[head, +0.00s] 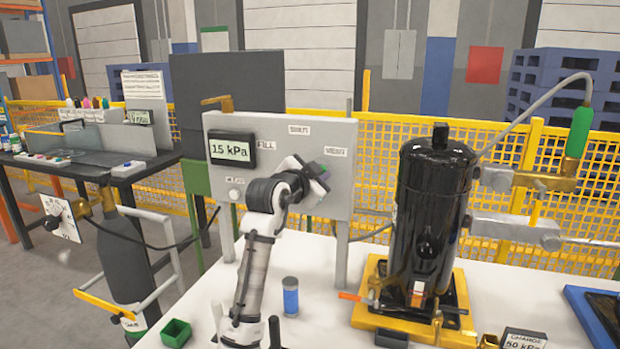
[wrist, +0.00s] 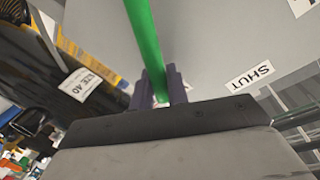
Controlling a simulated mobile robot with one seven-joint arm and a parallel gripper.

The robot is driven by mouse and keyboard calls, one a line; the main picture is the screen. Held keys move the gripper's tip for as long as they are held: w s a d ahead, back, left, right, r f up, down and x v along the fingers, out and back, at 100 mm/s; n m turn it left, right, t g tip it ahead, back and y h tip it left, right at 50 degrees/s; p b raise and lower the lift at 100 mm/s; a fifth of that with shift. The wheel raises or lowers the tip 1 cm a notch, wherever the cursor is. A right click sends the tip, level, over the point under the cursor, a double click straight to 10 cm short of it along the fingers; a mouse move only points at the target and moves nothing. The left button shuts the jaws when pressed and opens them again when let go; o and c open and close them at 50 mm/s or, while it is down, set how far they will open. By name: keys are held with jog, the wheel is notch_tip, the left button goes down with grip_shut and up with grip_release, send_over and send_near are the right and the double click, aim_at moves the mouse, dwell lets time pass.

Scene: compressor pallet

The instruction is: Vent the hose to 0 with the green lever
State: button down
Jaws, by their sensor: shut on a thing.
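The green lever (wrist: 144,35) runs between the jaws of my gripper (wrist: 162,88) in the wrist view, and the jaws are shut on it. In the head view my gripper (head: 318,180) is at the right part of the grey panel (head: 225,180), below the SHUT label (head: 299,130) and the VENT label (head: 336,152). The arm and gripper hide most of the lever there. The panel's display (head: 231,149) reads 15 kPa. A FILL label (head: 265,144) is left of SHUT. The SHUT label also shows in the wrist view (wrist: 250,77), right of the lever.
A black compressor (head: 430,215) stands on a yellow base right of the panel. A grey hose (head: 530,108) arcs from it to a green fitting (head: 580,132).

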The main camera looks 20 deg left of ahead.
jog(key=shift+d+f+m+y+b, duration=0.3)
jog(key=shift+d+f+m+b, duration=0.45)
jog(key=shift+m, duration=0.25)
jog(key=shift+d, duration=0.1)
jog(key=c, duration=1.4)
grip_release()
jog(key=shift+c, duration=0.2)
jog(key=shift+s, duration=0.1)
jog(key=b+v, duration=0.2)
jog(key=v, duration=1.1)
jog(key=shift+s, duration=0.35)
jog(key=shift+r, duration=0.1)
